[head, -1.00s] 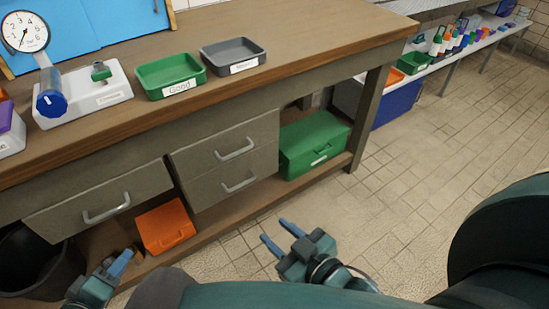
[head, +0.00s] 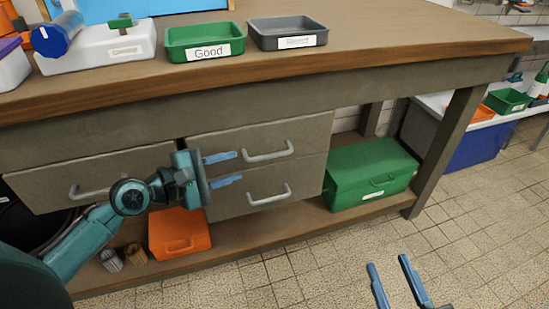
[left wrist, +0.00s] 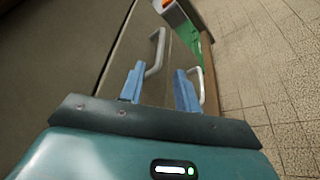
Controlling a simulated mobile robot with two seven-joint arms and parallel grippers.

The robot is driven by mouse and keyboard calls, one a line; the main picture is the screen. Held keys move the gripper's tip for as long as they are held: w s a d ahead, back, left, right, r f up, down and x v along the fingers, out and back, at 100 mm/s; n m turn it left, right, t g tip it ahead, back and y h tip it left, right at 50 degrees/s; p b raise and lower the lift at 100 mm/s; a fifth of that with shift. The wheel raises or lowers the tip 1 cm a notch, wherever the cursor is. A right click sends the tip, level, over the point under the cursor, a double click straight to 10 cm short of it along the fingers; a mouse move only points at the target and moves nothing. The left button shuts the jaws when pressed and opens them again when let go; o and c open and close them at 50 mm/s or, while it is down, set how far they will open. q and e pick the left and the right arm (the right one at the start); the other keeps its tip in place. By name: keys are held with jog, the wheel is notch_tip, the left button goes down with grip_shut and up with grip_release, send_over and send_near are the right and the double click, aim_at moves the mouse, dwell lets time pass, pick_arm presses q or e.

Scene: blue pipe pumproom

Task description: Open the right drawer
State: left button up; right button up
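On the right of the workbench's drawers are two stacked grey-brown fronts, upper (head: 222,138) and lower (head: 305,187), both closed. The upper handle (head: 268,156) is a pale bar; it also shows in the left wrist view (left wrist: 158,50), close to the tips of my fingers. The lower handle (head: 270,197) shows beside the right finger in the left wrist view (left wrist: 198,88). My left gripper (head: 240,166) is open and empty in front of these fronts, just left of the handles. I cannot tell whether it touches one. My right gripper (head: 387,262) is open and empty above the floor.
A left drawer front (head: 130,172) with its own handle is left of my gripper. An orange box (head: 180,232) and a green case (head: 370,172) stand on the lower shelf. Green (head: 206,54) and grey (head: 289,42) trays are on the benchtop. The tiled floor in front is clear.

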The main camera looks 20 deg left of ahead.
aim_at(261, 158)
pick_arm(q)
jog(key=b+x, duration=0.2)
jog(key=x, duration=0.9)
jog(key=shift+f+b, duration=0.1)
jog(key=shift+b, duration=0.2)
jog(key=shift+c, duration=0.2)
jog(key=shift+s, duration=0.1)
grip_shut()
